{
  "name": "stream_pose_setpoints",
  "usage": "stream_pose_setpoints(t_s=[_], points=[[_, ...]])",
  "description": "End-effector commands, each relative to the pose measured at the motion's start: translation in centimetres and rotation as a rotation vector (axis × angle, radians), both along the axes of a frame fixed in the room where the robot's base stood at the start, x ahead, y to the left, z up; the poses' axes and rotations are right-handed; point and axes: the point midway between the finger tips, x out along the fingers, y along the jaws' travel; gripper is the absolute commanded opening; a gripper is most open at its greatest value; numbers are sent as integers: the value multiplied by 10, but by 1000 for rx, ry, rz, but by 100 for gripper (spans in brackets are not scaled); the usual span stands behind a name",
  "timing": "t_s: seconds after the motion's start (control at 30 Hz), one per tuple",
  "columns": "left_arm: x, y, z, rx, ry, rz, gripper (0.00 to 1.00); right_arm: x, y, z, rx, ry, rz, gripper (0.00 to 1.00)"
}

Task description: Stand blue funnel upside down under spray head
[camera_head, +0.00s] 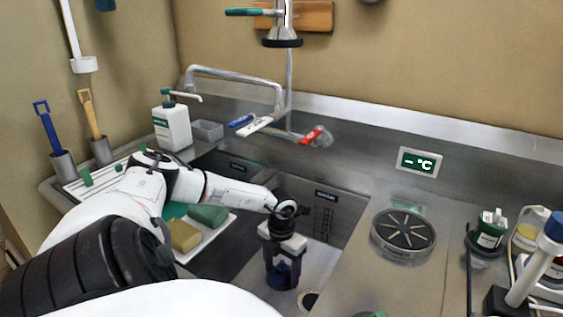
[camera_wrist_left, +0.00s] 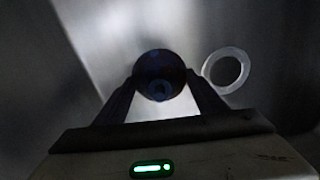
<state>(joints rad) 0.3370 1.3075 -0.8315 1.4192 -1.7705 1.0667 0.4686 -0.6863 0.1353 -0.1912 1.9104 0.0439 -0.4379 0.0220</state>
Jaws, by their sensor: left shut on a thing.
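My left gripper (camera_head: 283,262) points down into the sink basin. It is shut on a dark blue object, which I take to be the blue funnel (camera_head: 283,279). In the left wrist view the fingers (camera_wrist_left: 162,92) close on both sides of this dark round thing (camera_wrist_left: 160,66), seen end-on. The light there is too dim to tell which way up the funnel is. The spray head (camera_head: 282,38) with its black rim hangs at the top of the head view, high above and behind the sink. My right gripper is not in view.
The drain hole (camera_head: 308,300) lies beside the funnel; its pale ring shows in the wrist view (camera_wrist_left: 227,71). A tap (camera_head: 235,75) arches behind the sink. Sponges (camera_head: 208,215) lie left of the basin. A round grated device (camera_head: 403,232) stands on the right counter.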

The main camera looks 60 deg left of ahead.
Motion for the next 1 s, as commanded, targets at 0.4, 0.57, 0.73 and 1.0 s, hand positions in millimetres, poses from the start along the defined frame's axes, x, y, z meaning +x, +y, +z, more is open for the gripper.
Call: stream_pose_setpoints(t_s=[0.4, 0.57, 0.73, 1.0], points=[[0, 0, -4, 0, 0, 0, 86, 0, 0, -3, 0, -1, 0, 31], [0, 0, -4, 0, 0, 0, 86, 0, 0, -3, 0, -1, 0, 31], [0, 0, -4, 0, 0, 0, 100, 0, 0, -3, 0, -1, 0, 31], [0, 0, -4, 0, 0, 0, 100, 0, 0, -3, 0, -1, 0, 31]])
